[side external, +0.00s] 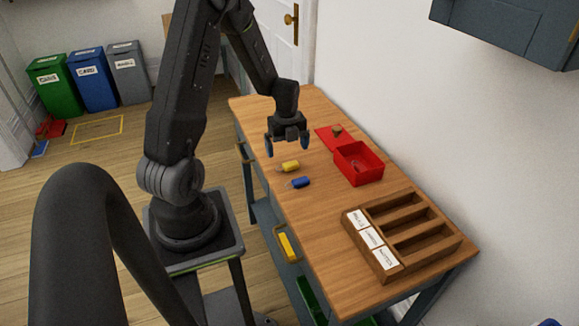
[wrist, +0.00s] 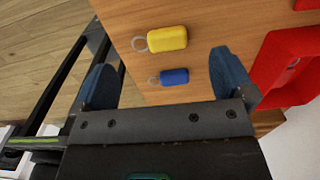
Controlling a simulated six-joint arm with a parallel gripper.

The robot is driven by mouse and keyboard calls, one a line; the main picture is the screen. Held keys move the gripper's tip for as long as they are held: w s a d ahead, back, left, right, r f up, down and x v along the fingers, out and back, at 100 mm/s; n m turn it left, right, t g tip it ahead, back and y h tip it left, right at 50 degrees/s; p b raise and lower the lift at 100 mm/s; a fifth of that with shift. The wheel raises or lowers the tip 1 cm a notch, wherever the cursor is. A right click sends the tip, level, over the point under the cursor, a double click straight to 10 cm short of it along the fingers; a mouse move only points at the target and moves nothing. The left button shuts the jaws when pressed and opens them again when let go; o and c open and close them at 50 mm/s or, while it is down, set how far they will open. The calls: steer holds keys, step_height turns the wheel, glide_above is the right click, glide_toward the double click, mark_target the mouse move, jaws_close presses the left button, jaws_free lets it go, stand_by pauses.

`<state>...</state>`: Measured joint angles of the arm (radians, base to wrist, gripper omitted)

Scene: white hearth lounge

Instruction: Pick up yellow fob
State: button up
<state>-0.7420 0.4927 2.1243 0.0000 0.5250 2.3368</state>
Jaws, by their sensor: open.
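The yellow fob (side external: 291,166) lies on the wooden table near its left edge, with a metal ring at its left end. In the wrist view the yellow fob (wrist: 167,39) lies beyond the fingertips, its ring to the left. A blue fob (side external: 301,182) lies on the table beside it; in the wrist view the blue fob (wrist: 174,77) is nearer my gripper, between the lines of the fingers. My gripper (side external: 287,147) is open and empty, above the table by the yellow fob. Its two blue fingertips (wrist: 165,75) are spread apart in the wrist view.
An open red box (side external: 371,178) with its lid (side external: 324,135) stands right of the fobs, with a ring-like item inside. A wooden slotted tray (side external: 440,249) with white labels sits at the table's front. The table (side external: 310,220) is bare between fobs and tray.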

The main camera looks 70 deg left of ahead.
mark_target(286, 163)
steer(key=shift+s+d+f, duration=0.1)
steer(key=shift+f, duration=1.35)
steer(key=shift+s+d+f, duration=0.1)
steer(key=shift+f, duration=1.35)
steer(key=shift+c, duration=0.5)
steer(key=c, duration=0.8)
